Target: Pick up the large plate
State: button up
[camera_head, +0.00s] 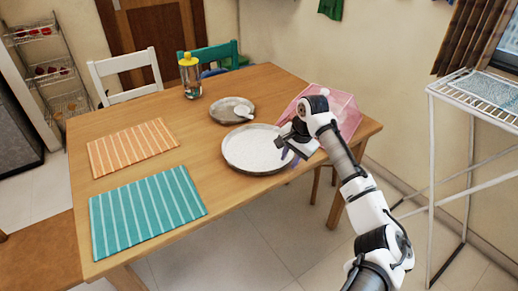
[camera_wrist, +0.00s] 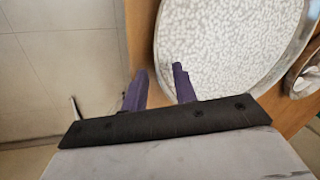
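The large plate (camera_head: 252,152) is round and silvery with a pale speckled surface. It lies flat on the wooden table near its front edge. In the wrist view the large plate (camera_wrist: 225,45) fills the upper right. My gripper (camera_head: 293,158) is at the plate's right side in the head view. In the wrist view the purple fingers of my gripper (camera_wrist: 159,72) are apart with nothing held. One fingertip overlaps the plate and the other overlaps the table edge, with the rim between them in the picture. I cannot tell the height or any contact.
A smaller plate (camera_head: 229,104) with a white item on it sits behind the large plate. A pink translucent container (camera_head: 344,108) stands behind my gripper. A yellow-topped jar (camera_head: 191,79) is farther back. Orange (camera_head: 131,148) and teal (camera_head: 147,212) striped mats lie left.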

jog(key=shift+f, duration=0.35)
jog(key=shift+c, duration=0.5)
grip_shut()
jog(key=shift+r, duration=0.2)
